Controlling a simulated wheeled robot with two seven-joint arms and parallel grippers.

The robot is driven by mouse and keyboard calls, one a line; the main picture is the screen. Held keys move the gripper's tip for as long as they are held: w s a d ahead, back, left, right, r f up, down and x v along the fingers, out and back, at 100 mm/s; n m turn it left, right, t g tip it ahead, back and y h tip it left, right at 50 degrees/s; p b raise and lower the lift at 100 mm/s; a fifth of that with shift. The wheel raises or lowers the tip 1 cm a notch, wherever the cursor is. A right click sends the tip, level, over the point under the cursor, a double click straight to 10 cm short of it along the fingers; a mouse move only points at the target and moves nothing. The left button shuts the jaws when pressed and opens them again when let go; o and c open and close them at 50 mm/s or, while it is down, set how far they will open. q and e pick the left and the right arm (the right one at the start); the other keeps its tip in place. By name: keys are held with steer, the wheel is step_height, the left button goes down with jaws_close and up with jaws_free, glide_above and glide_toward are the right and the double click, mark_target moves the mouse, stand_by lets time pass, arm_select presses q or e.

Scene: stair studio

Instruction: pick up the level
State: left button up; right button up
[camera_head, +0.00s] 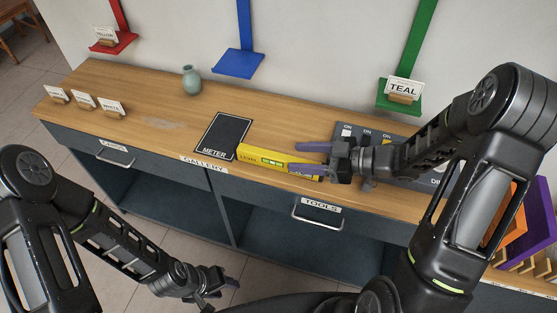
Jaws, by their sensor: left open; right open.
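A yellow level (268,159) with a green vial lies on the wooden countertop, right of the black METER mat. My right gripper (298,158) is open at the level's right end. One purple-tipped finger is beyond the level and the other is on its near side, over its front face. I cannot tell whether the fingers touch it. My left gripper (231,292) is open and empty, low in front of the cabinet and away from the level.
The METER mat (223,135) is bare. A teal vase (191,80) stands further back on the wooden countertop (285,118). A switch panel (352,131) lies behind my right gripper. Drawers marked GALLERY and TOOLS (317,205) are shut. Red, blue and green wall shelves hang behind.

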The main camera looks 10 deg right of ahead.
mark_target(278, 156)
steer(key=x, duration=0.5)
steer(key=shift+w+f+p, duration=0.1)
steer(key=shift+f+p, duration=0.1)
steer(key=shift+p, duration=0.2)
steer(key=shift+c, duration=0.4)
jaws_close()
stand_by(0.3)
